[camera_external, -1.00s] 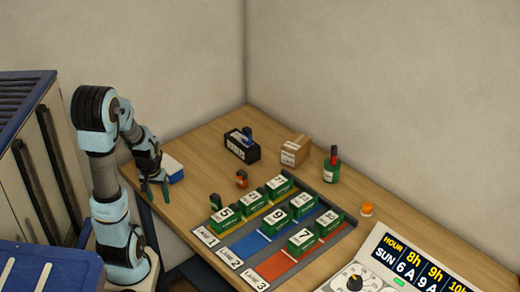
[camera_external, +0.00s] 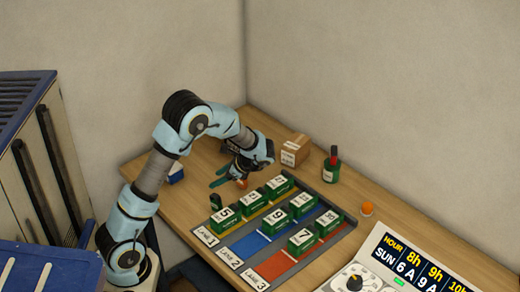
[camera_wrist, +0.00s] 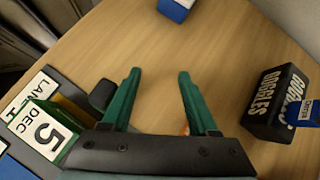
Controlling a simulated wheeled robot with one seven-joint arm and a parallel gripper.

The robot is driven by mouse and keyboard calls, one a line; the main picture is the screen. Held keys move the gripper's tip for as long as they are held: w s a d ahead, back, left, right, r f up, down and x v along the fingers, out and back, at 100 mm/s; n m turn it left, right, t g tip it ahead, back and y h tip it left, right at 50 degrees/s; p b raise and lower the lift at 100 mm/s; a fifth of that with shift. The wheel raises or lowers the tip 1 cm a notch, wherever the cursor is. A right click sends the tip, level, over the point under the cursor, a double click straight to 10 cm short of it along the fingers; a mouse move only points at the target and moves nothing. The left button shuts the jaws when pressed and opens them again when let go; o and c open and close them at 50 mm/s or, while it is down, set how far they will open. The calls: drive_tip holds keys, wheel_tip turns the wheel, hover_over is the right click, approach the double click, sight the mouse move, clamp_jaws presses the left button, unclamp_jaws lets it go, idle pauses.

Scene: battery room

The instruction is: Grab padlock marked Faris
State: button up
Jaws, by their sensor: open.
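Three small padlock-like items are on the table, and I cannot read the name Faris on any. A blue one with a white label (camera_wrist: 305,113) is at the black goggles box, at the right of the wrist view. An orange one (camera_external: 241,184) is by my gripper; only an orange sliver (camera_wrist: 185,130) shows beside the right finger in the wrist view. A dark one (camera_external: 215,201) stands near the lane board's corner, and its black part (camera_wrist: 103,95) shows left of the left finger. My gripper (camera_wrist: 160,73) is open and empty above the table, fingers apart.
The goggles box (camera_wrist: 272,105) stands right of my gripper. A blue and white box (camera_wrist: 176,9) lies beyond the fingertips. The lane board (camera_external: 205,237) carries several green battery blocks. A cardboard box (camera_external: 294,150) and a green bottle (camera_external: 331,169) stand farther back. Bare wood lies between the fingers.

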drive_tip(key=d+r+m+t+y, duration=0.25)
drive_tip(key=d+m+t, duration=0.3)
drive_tip(key=d, duration=0.75)
drive_tip(key=shift+m+h, duration=0.25)
drive_tip(key=shift+h, duration=0.1)
drive_tip(key=p+x, duration=0.1)
drive_tip(key=x, duration=0.4)
drive_tip(key=shift+f+p+x, duration=0.15)
drive_tip(key=shift+p+x, duration=0.4)
drive_tip(key=shift+x, duration=0.8)
drive_tip(key=shift+f+p+x, duration=0.15)
drive_tip(key=shift+p+x, duration=0.35)
drive_tip(key=shift+x, duration=0.85)
drive_tip(key=shift+d, duration=0.15)
clamp_jaws()
